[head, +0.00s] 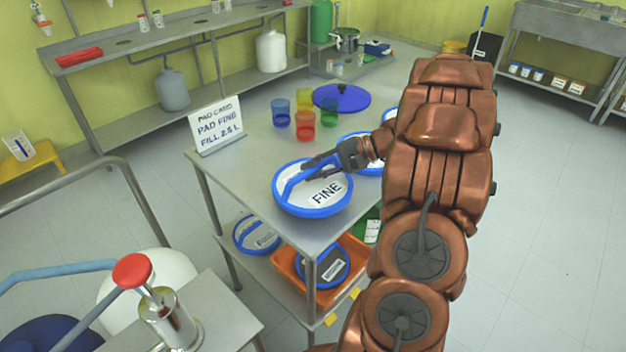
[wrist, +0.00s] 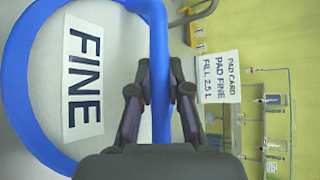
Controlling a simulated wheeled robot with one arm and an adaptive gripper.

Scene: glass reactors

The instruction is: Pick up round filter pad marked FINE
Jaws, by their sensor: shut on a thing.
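The round filter pad marked FINE (head: 308,200) has a white face, a blue rim and a blue bar handle. It is at the near corner of the steel table in the head view; I cannot tell whether it touches the top. My gripper (head: 302,176) reaches over it from the right. In the wrist view the fingers of my gripper (wrist: 160,92) are shut on the blue bar of the pad, and the FINE label (wrist: 83,78) lies left of them. A card reading PAD FINE, FILL 2.5 L (head: 217,124) stands at the table's left edge.
Other blue-rimmed pads (head: 366,150) are on the table (head: 245,165) behind my gripper. Blue, green, red and yellow cups (head: 304,124) and a blue lid (head: 342,98) stand farther back. The lower shelf holds a blue-rimmed pad (head: 257,234) and an orange tray (head: 287,268).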

